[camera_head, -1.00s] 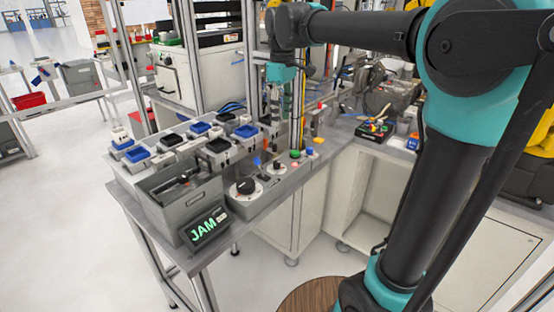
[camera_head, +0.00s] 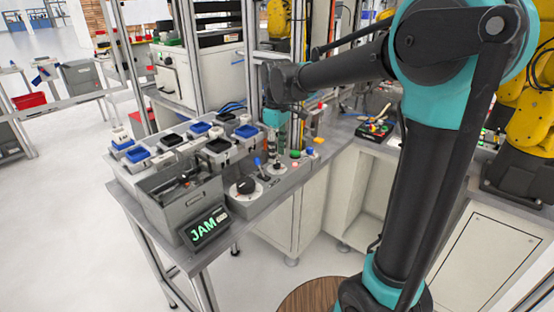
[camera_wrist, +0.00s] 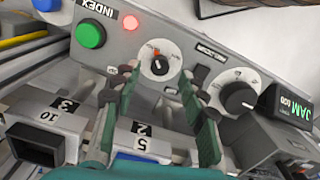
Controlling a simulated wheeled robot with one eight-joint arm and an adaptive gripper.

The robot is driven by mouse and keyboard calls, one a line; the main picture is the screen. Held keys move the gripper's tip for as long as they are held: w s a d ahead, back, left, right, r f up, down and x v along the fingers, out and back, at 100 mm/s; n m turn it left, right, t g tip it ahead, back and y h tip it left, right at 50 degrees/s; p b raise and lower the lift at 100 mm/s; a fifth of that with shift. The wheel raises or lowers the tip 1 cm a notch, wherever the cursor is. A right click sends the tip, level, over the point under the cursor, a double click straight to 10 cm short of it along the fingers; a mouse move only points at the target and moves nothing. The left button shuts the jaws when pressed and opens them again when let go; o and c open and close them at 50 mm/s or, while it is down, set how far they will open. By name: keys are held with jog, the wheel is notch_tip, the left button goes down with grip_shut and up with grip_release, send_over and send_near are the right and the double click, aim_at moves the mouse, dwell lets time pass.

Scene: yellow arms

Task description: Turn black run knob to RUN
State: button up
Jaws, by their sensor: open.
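A small black knob with an orange-red mark (camera_wrist: 160,65) sits on a round white dial on the grey control panel. A larger black knob (camera_wrist: 238,97) sits on another white dial to its right; it also shows in the head view (camera_head: 245,186). I cannot read which one is labelled RUN. My gripper (camera_wrist: 157,78) is open, its green fingers pointing at the panel, one on each side of the small knob and apart from it. In the head view my gripper (camera_head: 272,156) hangs low over the panel and partly hides the small knob.
A display reading JAM (camera_head: 208,226) stands at the bench's front corner. A green button (camera_wrist: 90,34) and a lit red lamp (camera_wrist: 131,22) are beside the dials. A grey bin (camera_head: 180,205) and several small trays with blue or black inserts (camera_head: 200,127) crowd the bench.

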aim_at(277, 165)
jog(key=shift+f, duration=1.55)
grip_shut()
